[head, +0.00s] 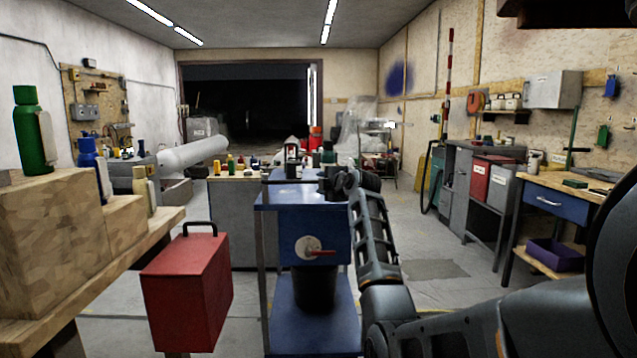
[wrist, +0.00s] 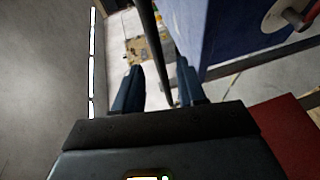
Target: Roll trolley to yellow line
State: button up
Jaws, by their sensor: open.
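The blue trolley (head: 315,235) stands in the middle of the head view, with a blue top, a lower shelf and grey legs. A round pale fitting with a red lever is on its front panel. My gripper (head: 326,183) is at the trolley's top edge. In the wrist view my gripper (wrist: 159,66) has its two fingers apart. A dark bar (wrist: 158,45) runs between or just past them; contact cannot be told. The trolley's blue panel (wrist: 220,30) is beside the right finger. A faint yellow line (head: 433,311) shows on the floor to the trolley's right, partly behind my arm.
A red box (head: 187,290) stands close at the trolley's left, beside a wooden bench (head: 150,222) with bottles. A grey cabinet (head: 232,225) loaded with items stands behind the trolley. Workbenches (head: 560,190) line the right wall. Floor (head: 440,285) is open to the right of the trolley.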

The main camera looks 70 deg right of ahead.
jog(key=shift+v, duration=1.4)
jog(key=shift+w, duration=0.1)
